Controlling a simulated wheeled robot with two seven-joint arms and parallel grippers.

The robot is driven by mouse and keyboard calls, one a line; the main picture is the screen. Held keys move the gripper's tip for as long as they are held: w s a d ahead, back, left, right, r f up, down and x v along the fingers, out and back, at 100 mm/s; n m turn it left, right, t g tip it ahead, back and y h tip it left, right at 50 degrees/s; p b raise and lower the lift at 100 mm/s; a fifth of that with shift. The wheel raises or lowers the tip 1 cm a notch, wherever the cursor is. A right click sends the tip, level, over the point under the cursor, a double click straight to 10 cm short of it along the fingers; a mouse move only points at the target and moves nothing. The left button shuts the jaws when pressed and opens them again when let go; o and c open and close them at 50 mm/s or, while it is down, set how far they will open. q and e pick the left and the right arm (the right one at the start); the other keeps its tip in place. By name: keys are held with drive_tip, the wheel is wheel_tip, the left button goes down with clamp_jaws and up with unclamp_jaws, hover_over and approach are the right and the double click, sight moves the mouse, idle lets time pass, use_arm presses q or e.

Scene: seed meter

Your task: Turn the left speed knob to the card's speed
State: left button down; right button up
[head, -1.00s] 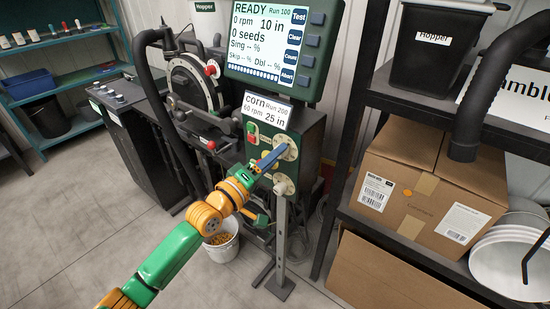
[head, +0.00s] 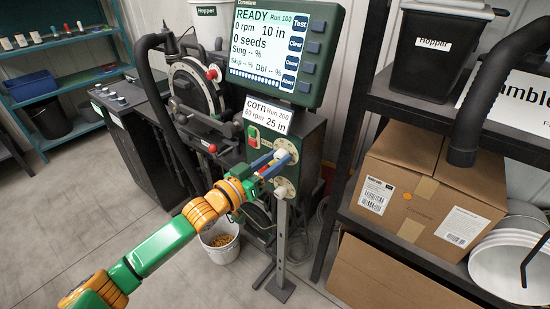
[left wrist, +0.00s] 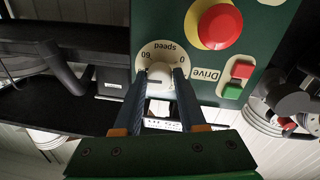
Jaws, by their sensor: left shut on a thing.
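The left speed knob (left wrist: 160,74) is a pale round knob on a cream dial (left wrist: 160,51) marked "speed", 0 and 60, upside down in the left wrist view. My left gripper (head: 281,157) is at the upper dial (head: 291,147) on the dark green panel. In the left wrist view its two blue fingers (left wrist: 160,83) lie on either side of the knob, shut on it. The knob's exact pointing is hard to read. The card (head: 266,115) above reads corn, Run 200, 60 rpm, 25 in. My right gripper is not in view.
The screen (head: 271,47) shows READY, 0 rpm. A red button (left wrist: 217,25) and the red-green Drive switch (left wrist: 238,79) sit beside the dial. A shelf with a cardboard box (head: 430,185) stands right.

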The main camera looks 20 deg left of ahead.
use_arm(q)
drive_tip(key=m, duration=0.1)
drive_tip(key=m+p, duration=0.1)
drive_tip(key=m, duration=0.2)
drive_tip(key=shift+r, duration=0.25)
drive_tip(key=shift+m+p, duration=0.6)
drive_tip(key=shift+m, duration=1)
drive_tip(key=shift+c, duration=2.4)
unclamp_jaws()
drive_tip(key=shift+f, duration=0.15)
drive_tip(key=shift+g, duration=0.3)
